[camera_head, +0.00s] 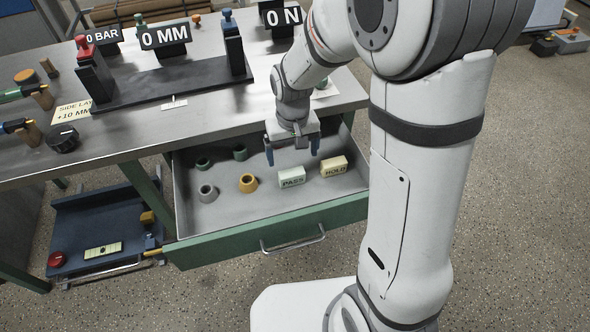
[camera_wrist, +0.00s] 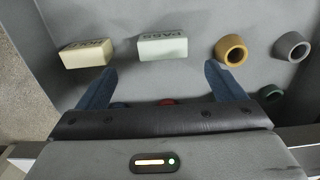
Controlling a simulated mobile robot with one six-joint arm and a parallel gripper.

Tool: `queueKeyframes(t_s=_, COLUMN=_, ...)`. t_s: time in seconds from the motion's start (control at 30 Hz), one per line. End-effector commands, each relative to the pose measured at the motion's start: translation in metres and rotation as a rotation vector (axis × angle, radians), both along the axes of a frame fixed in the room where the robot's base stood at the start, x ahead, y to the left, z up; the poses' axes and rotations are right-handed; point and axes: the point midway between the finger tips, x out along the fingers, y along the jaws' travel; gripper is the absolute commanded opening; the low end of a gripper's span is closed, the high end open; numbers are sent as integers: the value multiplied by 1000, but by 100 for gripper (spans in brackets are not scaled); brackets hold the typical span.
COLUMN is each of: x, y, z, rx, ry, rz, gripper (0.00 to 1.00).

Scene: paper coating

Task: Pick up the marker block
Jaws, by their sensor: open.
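Two lettered blocks lie in the open drawer. The pale green block reads PASS (camera_head: 291,177), and the cream block to its right reads HOLD (camera_head: 334,166). My gripper (camera_head: 292,155) hangs over the drawer above and behind the blocks, its two blue fingers apart and pointing down, with nothing between them. In the wrist view, the PASS block (camera_wrist: 163,49) lies beyond the gap between my open fingers (camera_wrist: 158,70). The HOLD block (camera_wrist: 87,54) lies beyond the left finger. Neither block appears touched.
The bench bears a black fixture and display signs. A blue cart (camera_head: 95,215) stands at left.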

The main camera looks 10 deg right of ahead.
Motion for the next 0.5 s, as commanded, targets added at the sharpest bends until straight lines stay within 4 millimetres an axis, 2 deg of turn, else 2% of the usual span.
queueKeyframes(t_s=0.03, x=2, y=3, z=-12, rx=-1, ry=6, rz=5, gripper=89)
queueKeyframes(t_s=0.5, x=1, y=5, z=-61, rx=-2, ry=10, rz=9, gripper=89)
